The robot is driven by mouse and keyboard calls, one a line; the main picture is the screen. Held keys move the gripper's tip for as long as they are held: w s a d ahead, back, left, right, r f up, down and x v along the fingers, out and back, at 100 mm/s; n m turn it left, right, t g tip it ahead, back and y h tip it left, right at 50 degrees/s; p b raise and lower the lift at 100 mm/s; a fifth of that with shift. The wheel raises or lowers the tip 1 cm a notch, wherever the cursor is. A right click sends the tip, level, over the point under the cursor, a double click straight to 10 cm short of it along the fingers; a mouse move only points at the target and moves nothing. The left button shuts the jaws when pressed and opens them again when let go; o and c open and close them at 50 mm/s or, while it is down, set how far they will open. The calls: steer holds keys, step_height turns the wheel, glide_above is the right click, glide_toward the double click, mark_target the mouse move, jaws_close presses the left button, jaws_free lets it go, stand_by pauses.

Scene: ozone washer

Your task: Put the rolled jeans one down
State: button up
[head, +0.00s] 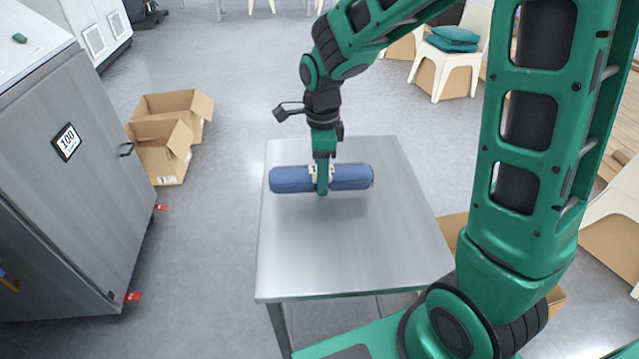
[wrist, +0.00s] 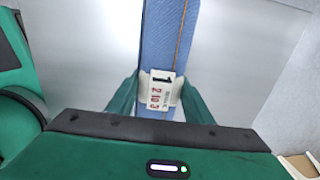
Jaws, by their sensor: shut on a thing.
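The rolled jeans (head: 350,177) are a blue denim roll with a white band around the middle. My gripper (head: 321,186) is shut on the roll at its middle, over the far part of the metal table (head: 345,245). In the wrist view the roll (wrist: 168,45) runs up the picture between my green fingers (wrist: 158,95), and a white tag (wrist: 160,90) with printed digits shows on the band. A faint shadow lies on the table below the roll. I cannot tell for sure whether the roll touches the tabletop.
The rest of the tabletop is bare. A grey metal cabinet (head: 75,200) with a "100" label stands at the left. Open cardboard boxes (head: 160,150) lie on the floor behind it. White chairs (head: 447,70), one with teal cloths (head: 455,36), stand at the back right.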

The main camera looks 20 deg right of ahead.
steer(key=shift+f, duration=1.6)
steer(key=o, duration=1.4)
steer(key=shift+f, duration=0.1)
